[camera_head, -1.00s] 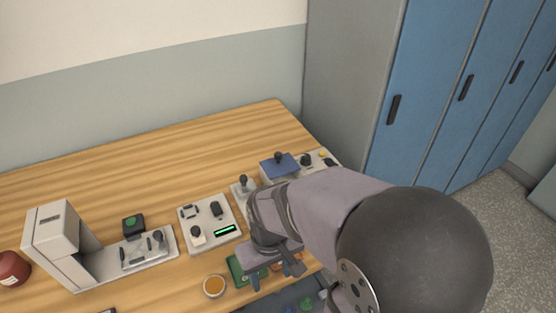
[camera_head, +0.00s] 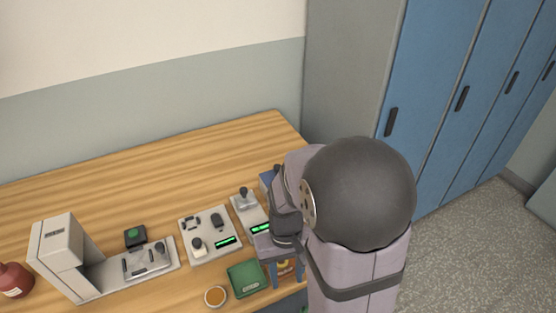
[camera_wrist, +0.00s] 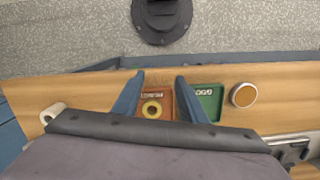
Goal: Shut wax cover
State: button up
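My gripper (camera_head: 285,272) is at the table's front edge in the head view. In the wrist view its two blue fingers (camera_wrist: 160,78) stand apart with nothing held between them. An orange-red tray (camera_wrist: 158,115) with a yellow ring shows between the fingers; contact cannot be told. I cannot tell for sure which thing is the wax cover. A blue piece (camera_head: 265,181) at the back right is mostly hidden by my arm. A small round dish with amber contents (camera_head: 215,296) sits at the front; it also shows in the wrist view (camera_wrist: 243,95).
A green tray (camera_head: 246,279) lies left of my gripper. A grey panel with knobs and a green display (camera_head: 210,234) and a pale machine (camera_head: 62,255) stand further left. Blue lockers (camera_head: 440,110) stand at the right. The table's back is clear.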

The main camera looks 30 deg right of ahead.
jog(key=w+d+r+t, duration=0.1)
jog(key=w+d, duration=0.2)
jog(key=w, duration=0.2)
jog(key=w+d+r+m+t, duration=0.1)
jog(key=w+d, duration=0.1)
jog(key=w, duration=0.4)
jog(key=w+d+r+p, duration=0.1)
jog(key=w+d+r, duration=0.1)
jog(key=w, duration=0.4)
jog(key=shift+d+t+h, duration=0.3)
jog(key=shift+d+t, duration=0.1)
jog(key=shift+d, duration=0.45)
jog(key=w+d+r+t, duration=0.2)
jog(key=w+r, duration=0.2)
jog(key=w, duration=0.3)
send_near(278, 166)
jog(key=shift+a+f+t+h, duration=0.35)
jog(key=shift+f+t+h, duration=0.05)
jog(key=shift+f, duration=0.25)
jog(key=shift+p+x, duration=1.25)
jog(key=shift+x, duration=2.25)
grip_shut()
